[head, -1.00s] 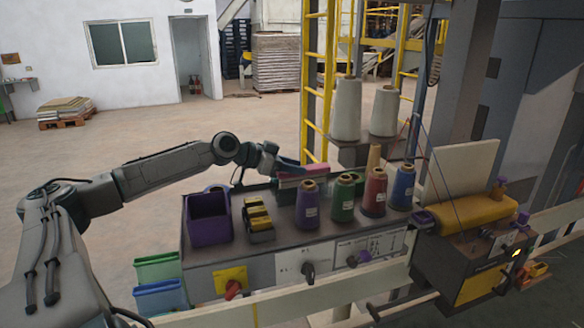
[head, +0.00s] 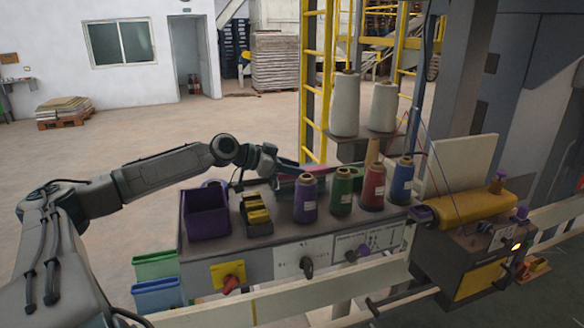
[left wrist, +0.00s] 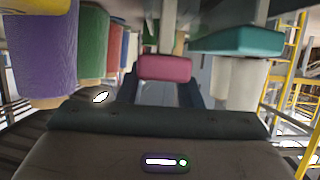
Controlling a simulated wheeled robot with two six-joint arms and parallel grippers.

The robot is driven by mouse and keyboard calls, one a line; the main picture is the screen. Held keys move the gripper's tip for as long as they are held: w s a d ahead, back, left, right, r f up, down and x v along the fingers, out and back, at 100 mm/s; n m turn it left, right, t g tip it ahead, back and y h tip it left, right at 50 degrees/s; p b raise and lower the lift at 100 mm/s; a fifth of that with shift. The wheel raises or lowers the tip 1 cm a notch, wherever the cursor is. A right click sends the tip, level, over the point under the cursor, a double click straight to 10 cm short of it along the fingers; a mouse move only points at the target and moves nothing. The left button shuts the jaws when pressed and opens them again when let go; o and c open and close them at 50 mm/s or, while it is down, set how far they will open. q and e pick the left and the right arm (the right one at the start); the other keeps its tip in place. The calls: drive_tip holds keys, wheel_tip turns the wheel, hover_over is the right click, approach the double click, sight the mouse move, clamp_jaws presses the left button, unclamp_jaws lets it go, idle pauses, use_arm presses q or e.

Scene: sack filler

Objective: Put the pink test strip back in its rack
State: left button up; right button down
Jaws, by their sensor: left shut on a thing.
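The pink test strip shows in the left wrist view (left wrist: 165,67) as a pink block between the fingers of my left gripper (left wrist: 163,88). My left gripper is shut on it. In the head view the pink strip (head: 290,176) is a thin streak behind the purple thread cone, partly hidden, over the back of the grey machine top. A teal block (left wrist: 236,42) is near the strip in the left wrist view, apart from it. I cannot tell for sure which thing is the strip's rack. My right gripper is not in view.
Purple (head: 305,199), green (head: 341,192), red (head: 373,188) and blue (head: 402,182) thread cones line the machine top (head: 283,234). A purple bin (head: 206,214) and a black holder with yellow pieces (head: 257,228) stand left. White cones (head: 345,106) stand behind.

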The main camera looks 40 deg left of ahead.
use_arm(q)
drive_tip(key=shift+f+b, duration=0.65)
drive_tip(key=shift+f, duration=0.45)
drive_tip(key=o, duration=1.1)
drive_tip(key=shift+c, duration=0.2)
